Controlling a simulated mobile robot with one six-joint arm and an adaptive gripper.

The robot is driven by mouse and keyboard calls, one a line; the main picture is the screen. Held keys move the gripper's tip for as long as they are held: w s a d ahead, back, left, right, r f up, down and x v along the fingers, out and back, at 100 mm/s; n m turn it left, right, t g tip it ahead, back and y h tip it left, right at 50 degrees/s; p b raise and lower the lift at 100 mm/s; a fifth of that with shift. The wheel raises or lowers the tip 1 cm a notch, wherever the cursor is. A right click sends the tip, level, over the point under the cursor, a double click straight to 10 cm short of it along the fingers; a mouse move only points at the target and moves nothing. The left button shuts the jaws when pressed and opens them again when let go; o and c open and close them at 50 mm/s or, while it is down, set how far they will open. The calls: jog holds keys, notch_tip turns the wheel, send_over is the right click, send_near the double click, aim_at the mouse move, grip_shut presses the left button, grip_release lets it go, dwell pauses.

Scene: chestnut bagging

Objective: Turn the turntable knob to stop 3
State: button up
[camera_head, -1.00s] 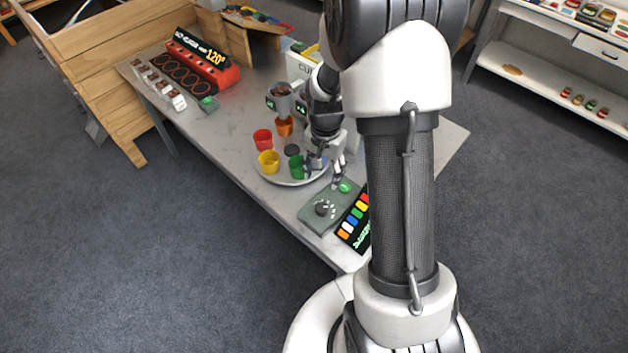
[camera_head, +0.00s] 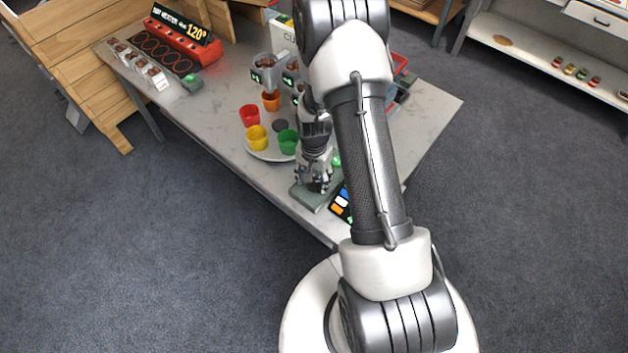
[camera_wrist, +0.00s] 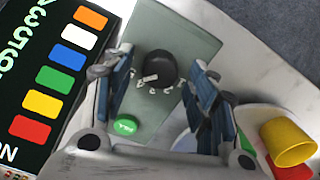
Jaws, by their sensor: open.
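The turntable knob (camera_wrist: 157,68) is a dark round dial with white marks beside it on a grey-green control box (camera_wrist: 180,30). In the wrist view it lies between and beyond the fingertips of my open gripper (camera_wrist: 158,75), which hold nothing. I cannot tell how far below them it is, nor which stop it points to. A green button (camera_wrist: 125,125) is on the same box. In the head view my gripper (camera_head: 316,186) is over the control box (camera_head: 306,197) and hides the knob. The turntable (camera_head: 262,153) carries red (camera_head: 250,115), yellow (camera_head: 257,138), green (camera_head: 288,141) and orange (camera_head: 271,101) cups.
A black panel with coloured blocks (camera_wrist: 25,75) lies beside the control box. The turntable with its yellow cup (camera_wrist: 288,143) is close on the other side. A red heater (camera_head: 185,42) stands at the far left of the table. The table's front edge is near the box.

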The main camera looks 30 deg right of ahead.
jog(key=shift+f, duration=0.35)
jog(key=shift+c, duration=0.4)
jog(key=c, duration=1)
jog(key=shift+n, duration=0.4)
jog(key=n, duration=0.5)
jog(key=shift+n+b, duration=0.3)
jog(key=shift+b, duration=0.1)
jog(key=n, duration=0.5)
jog(key=shift+n, duration=0.3)
